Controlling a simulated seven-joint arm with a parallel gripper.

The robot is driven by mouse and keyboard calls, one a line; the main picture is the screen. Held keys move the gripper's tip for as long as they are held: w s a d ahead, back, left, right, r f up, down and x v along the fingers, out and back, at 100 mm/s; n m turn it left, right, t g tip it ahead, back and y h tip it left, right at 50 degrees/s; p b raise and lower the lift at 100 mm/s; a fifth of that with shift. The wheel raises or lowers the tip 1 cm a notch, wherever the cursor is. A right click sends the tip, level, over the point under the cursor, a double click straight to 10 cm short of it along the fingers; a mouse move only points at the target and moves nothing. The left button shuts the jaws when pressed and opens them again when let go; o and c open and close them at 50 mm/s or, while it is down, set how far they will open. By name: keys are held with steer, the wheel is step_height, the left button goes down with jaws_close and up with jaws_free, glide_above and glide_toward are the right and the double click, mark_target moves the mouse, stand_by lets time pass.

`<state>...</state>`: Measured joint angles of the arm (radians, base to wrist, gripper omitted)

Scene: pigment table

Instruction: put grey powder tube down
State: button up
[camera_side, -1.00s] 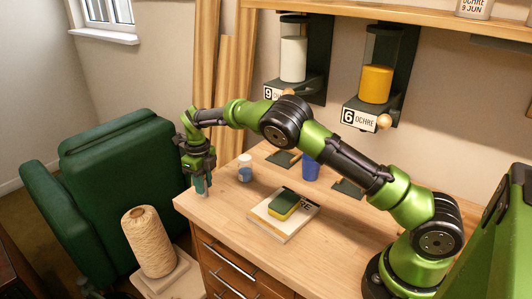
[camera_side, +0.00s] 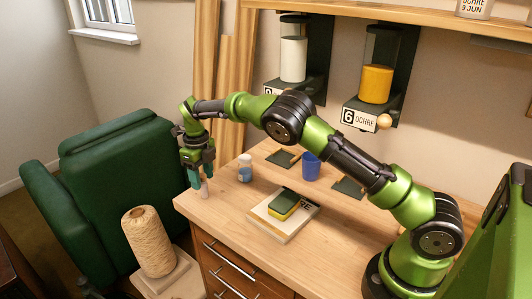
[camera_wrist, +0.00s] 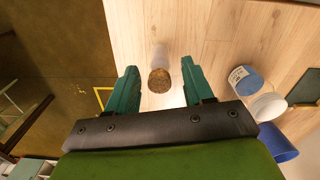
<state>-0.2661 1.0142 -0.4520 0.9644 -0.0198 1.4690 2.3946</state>
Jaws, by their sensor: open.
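The grey powder tube (camera_side: 204,189) is a small, pale tube standing on the table near its left corner. In the wrist view the tube (camera_wrist: 160,77) shows a grey-brown end and a clear, pale body. My gripper (camera_side: 200,181) is open above and around the tube's upper part. In the wrist view the fingers (camera_wrist: 160,68) are spread, one on each side of the tube, with a visible gap on both sides. The tube looks upright.
A small glass jar with blue contents (camera_side: 245,174) and a blue cup (camera_side: 311,167) stand to the right.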

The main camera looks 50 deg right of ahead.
step_height(320, 180, up, 9)
steer(key=shift+r, duration=0.1)
steer(key=s+d+r+n+t+y, duration=0.2)
steer(key=s+d+r+n+t, duration=0.1)
steer(key=s+r+n, duration=1)
steer(key=s+a+f+n+t, duration=0.1)
steer(key=s+n+t, duration=0.1)
steer(key=s+n, duration=0.6)
steer(key=s+a+f+n+t, duration=0.1)
steer(key=s+f+n+t, duration=0.1)
steer(key=s+n, duration=0.6)
steer(key=s, duration=0.4)
steer(key=shift+s+a+n, duration=0.2)
steer(key=shift+a+n, duration=0.2)
steer(key=shift+r, duration=0.1)
